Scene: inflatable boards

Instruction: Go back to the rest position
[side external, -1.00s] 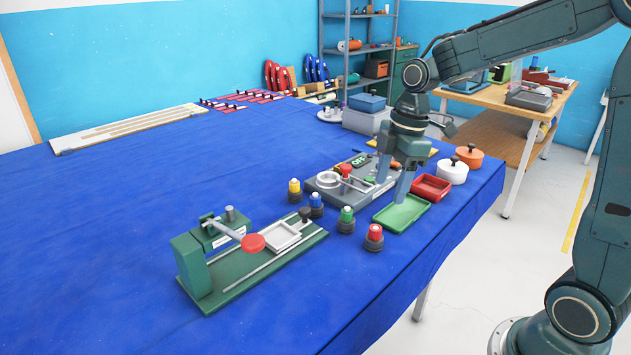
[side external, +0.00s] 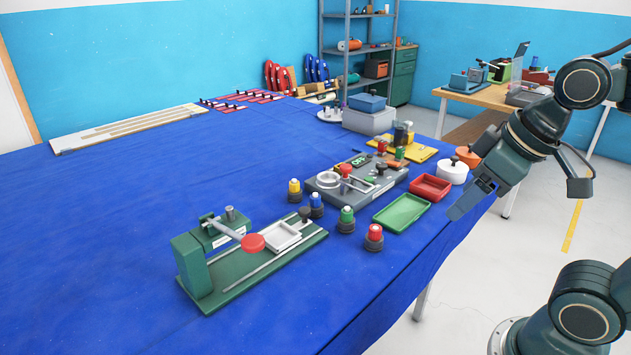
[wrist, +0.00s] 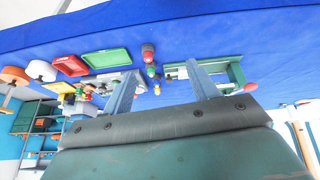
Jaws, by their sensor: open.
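My gripper (side external: 468,200) hangs tilted at the table's right edge in the side external view, to the right of the green tray (side external: 402,213) and apart from it. In the wrist view its two fingers (wrist: 162,88) are spread apart, with nothing held between them. The green tray is empty and lies on the blue cloth. The red tray (side external: 430,187) lies just behind it. The grey device with a ring and red knob (side external: 330,193) stands to the left of the trays.
Several capped valves, including a green one (side external: 346,220), stand in front of the grey device. A green press-like fixture (side external: 235,275) is at the front left. White (side external: 453,172) and orange lidded pots stand near the right edge. The cloth's left middle is clear.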

